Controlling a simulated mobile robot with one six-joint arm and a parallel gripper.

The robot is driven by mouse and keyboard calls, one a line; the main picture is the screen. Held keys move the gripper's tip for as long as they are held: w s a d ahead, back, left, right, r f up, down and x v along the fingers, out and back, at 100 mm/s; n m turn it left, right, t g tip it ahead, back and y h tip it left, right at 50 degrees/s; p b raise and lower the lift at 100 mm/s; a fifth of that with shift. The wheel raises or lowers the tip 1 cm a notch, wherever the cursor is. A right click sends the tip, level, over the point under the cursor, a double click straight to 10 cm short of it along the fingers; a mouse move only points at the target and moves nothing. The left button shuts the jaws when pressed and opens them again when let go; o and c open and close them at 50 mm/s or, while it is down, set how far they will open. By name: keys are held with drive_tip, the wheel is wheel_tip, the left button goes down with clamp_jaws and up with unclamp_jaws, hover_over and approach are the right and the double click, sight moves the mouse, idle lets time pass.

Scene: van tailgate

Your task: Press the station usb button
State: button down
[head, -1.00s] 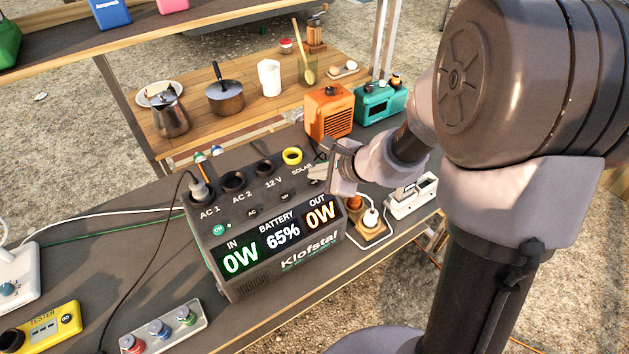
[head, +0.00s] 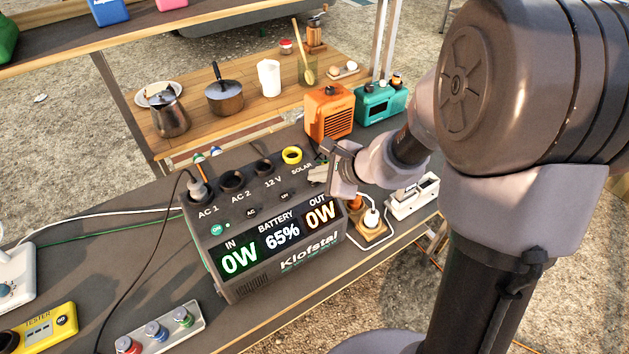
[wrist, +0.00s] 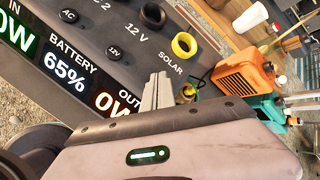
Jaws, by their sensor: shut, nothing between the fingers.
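The black power station (head: 270,265) stands on the dark tabletop. Its lit display reads IN 0W, BATTERY 65%, OUT 0W. On its sloped top a lit ON button (head: 217,230), an AC button (head: 251,212) and a 12V button (head: 284,196) run in a row; the wrist view also shows the AC button (wrist: 69,15) and 12V button (wrist: 115,53). No usb button can be made out; my gripper covers the right end of this row. My gripper (head: 318,173) is shut and empty over that corner, its fingertips (wrist: 158,82) below the SOLAR label. Contact cannot be told.
A black plug (head: 199,190) sits in the AC 1 socket. Right of the station are a white plug on a wooden block (head: 372,230) and a white device (head: 412,196). An orange radio (head: 328,112) and teal radio (head: 380,103) stand behind. A button strip (head: 195,318) lies in front left.

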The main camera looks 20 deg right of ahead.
sight(318, 184)
idle(0.3)
drive_tip(key=shift+r+p, duration=0.3)
drive_tip(key=shift+r, duration=0.2)
drive_tip(key=shift+r, duration=0.1)
wheel_tip(318, 184, up, 6)
drive_tip(key=p, duration=0.4)
drive_tip(key=shift+p, duration=0.35)
